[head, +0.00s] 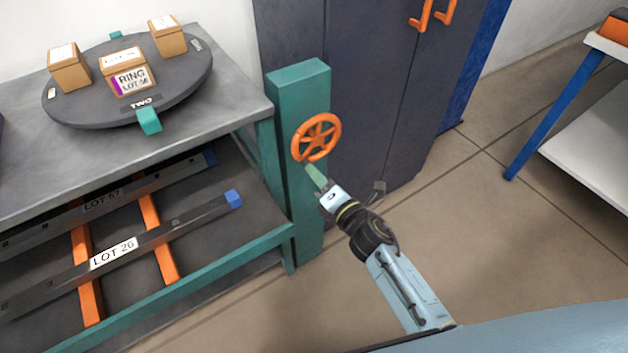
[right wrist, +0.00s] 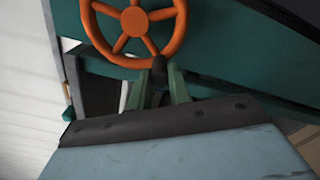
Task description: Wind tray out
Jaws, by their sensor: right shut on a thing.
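An orange handwheel (head: 317,138) with several spokes is mounted on a teal post (head: 299,84) at the right end of the bench. My right gripper (head: 314,174) is at the wheel's lower left rim. In the right wrist view, its green fingers (right wrist: 160,84) are closed around a dark handle (right wrist: 158,66) at the lower rim of the wheel (right wrist: 134,20). Below the bench top, a dark tray or shelf (head: 215,222) has a teal front edge and holds metal bars on orange strips. I cannot tell how far it extends. My left gripper is not in view.
A dark turntable (head: 180,80) on the bench carries boxes. A dark cabinet (head: 345,70) stands behind the wheel. The floor right of the post is clear.

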